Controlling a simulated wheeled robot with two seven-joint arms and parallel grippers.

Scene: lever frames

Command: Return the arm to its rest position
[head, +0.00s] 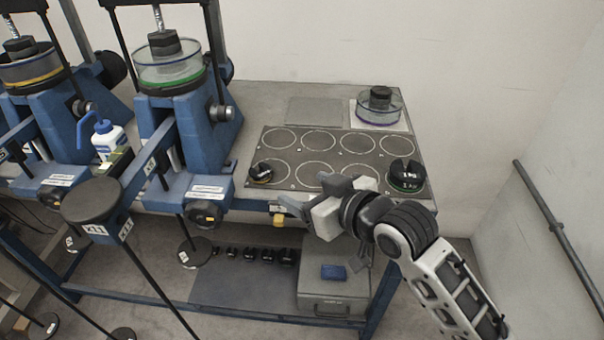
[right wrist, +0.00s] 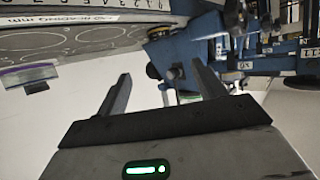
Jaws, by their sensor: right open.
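My right gripper (head: 283,208) is at the front edge of the table, in front of the dark mat with printed circles. Its arm comes in from the lower right. In the right wrist view its two fingers (right wrist: 160,92) stand apart with nothing between them. Beyond the fingers are a pale surface and blue frame parts. My left arm and left gripper do not show in either view.
The dark mat (head: 340,146) carries a slotted weight (head: 405,175) and a small dark piece (head: 262,173). Blue lever frames (head: 187,125) stand at left. A clear ring (head: 378,105) sits at the back right. A grey case (head: 332,295) lies below the table.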

